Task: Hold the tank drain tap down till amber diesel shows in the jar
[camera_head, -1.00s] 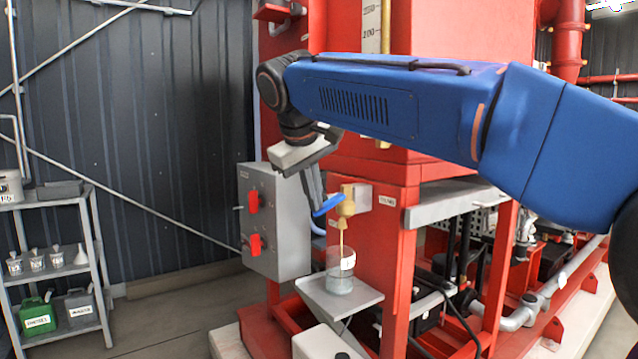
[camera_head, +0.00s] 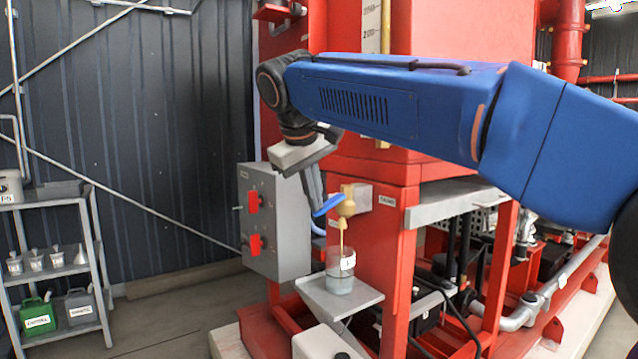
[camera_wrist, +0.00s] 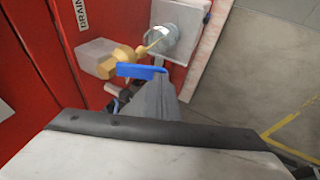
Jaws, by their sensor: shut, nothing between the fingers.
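The brass drain tap (camera_head: 346,207) sticks out from the red tank stand, with its blue lever (camera_head: 327,205) tilted down to the left. My gripper (camera_head: 318,207) is shut and empty, its fingertips at the lever and seemingly touching it. In the wrist view my gripper (camera_wrist: 158,85) is at the blue lever (camera_wrist: 140,71). A thin yellowish stream (camera_head: 341,240) runs from the tap into the jar. The clear jar (camera_head: 340,275) stands upright on a small grey shelf below the tap. The liquid in it looks pale grey-blue low down, with a cloudy, faintly yellowish part above.
A grey box with red switches (camera_head: 275,222) is close left of my gripper. The grey jar shelf (camera_head: 365,296) juts from the stand, above a white container (camera_head: 318,343). A rack (camera_head: 98,235) with cups and cans stands at the left. The floor between is clear.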

